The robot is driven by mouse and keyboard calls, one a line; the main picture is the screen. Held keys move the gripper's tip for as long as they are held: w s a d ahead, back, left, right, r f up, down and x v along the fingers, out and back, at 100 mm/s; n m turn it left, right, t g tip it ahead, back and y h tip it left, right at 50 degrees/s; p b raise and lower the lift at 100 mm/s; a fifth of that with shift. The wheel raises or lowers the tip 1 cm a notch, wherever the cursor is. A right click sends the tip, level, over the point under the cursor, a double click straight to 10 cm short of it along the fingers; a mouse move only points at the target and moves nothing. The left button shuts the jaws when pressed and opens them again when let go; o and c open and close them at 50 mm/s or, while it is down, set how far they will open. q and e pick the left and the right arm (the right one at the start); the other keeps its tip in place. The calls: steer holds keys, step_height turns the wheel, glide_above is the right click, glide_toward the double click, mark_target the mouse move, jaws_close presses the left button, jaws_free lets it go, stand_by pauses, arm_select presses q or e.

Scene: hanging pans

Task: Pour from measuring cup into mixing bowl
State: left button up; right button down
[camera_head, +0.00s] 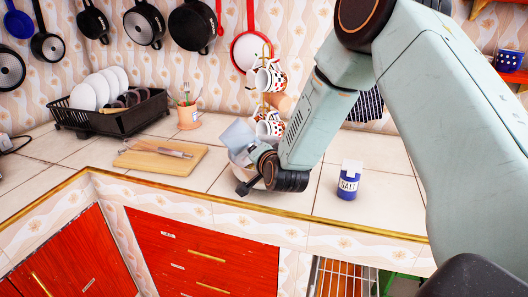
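A pale blue, see-through measuring cup (237,134) appears tilted at the counter's middle, over or against a light mixing bowl (236,165). The bowl stands near the counter's front edge, and my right gripper and wrist cover much of it. My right arm comes in from the upper right and reaches down to the bowl. My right gripper (254,163) is right beside the cup and in front of the bowl. Its fingers are small and partly hidden, so I cannot tell whether they hold the cup. My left gripper is not in view.
A blue salt container (350,180) stands right of the bowl. A cutting board (160,158) with a utensil lies to the left. Behind are a black dish rack (110,115), a utensil pot (188,116) and a mug tree (267,80). Several pans hang on the wall.

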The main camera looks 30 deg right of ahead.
steer(key=shift+a+r+m, duration=0.1)
steer(key=shift+r+m, duration=0.1)
steer(key=shift+m, duration=0.2)
stand_by(0.7)
steer(key=shift+f+m+y+b, duration=0.55)
steer(key=shift+m+y+b, duration=0.05)
steer(key=shift+b, duration=0.2)
stand_by(0.4)
steer(key=shift+d+r+m+y, duration=0.3)
steer(key=shift+d+m+y, duration=0.1)
steer(key=shift+d+m, duration=0.25)
stand_by(0.6)
steer(key=shift+r+m+y+b, duration=0.1)
steer(key=shift+m+y+b, duration=0.25)
steer(key=shift+b, duration=0.1)
stand_by(0.4)
